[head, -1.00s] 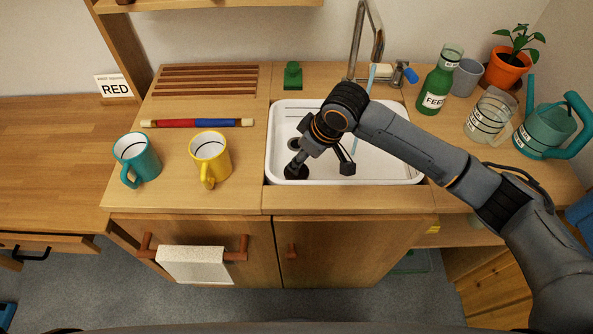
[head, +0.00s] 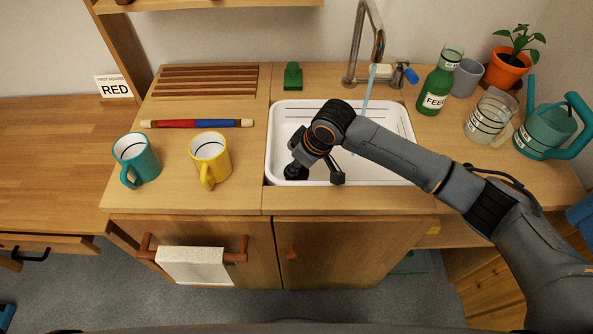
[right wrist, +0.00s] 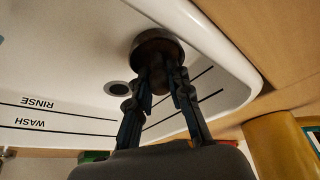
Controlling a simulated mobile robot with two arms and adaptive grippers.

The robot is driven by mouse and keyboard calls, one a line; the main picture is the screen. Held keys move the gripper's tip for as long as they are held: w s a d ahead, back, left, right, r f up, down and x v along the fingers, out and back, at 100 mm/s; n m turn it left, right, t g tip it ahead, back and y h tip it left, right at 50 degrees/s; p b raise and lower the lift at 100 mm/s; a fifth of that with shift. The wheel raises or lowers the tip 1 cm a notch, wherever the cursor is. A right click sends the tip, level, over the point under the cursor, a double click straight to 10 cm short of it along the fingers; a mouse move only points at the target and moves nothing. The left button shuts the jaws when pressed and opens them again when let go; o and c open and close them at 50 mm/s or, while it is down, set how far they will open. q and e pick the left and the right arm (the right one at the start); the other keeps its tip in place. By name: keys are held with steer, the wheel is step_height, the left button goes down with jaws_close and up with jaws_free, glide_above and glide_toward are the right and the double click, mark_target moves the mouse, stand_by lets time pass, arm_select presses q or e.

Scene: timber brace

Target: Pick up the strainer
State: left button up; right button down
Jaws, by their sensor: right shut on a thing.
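The strainer (right wrist: 157,46) is a small, dark, round metal piece with a knob. It is near the sink's front left corner, and in the head view it shows as a dark disc (head: 296,174) partly hidden by my gripper. My right gripper (right wrist: 166,82) reaches down into the sink with its fingers shut on the strainer's knob. I cannot tell whether the strainer touches the sink floor. The white sink (head: 385,160) has a dark drain hole (right wrist: 117,88) beside the strainer. My left gripper is out of view.
A yellow mug (head: 210,160) and a teal mug (head: 136,160) stand left of the sink. A faucet (head: 376,45) rises behind it. A green bottle (head: 436,84), glass jug (head: 488,118) and watering can (head: 548,130) stand to the right. The sink walls are close around my gripper.

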steer(key=shift+r, duration=0.1)
steer(key=shift+r, duration=0.35)
step_height(320, 180, up, 8)
steer(key=shift+r, duration=0.6)
steer(key=shift+d, duration=0.1)
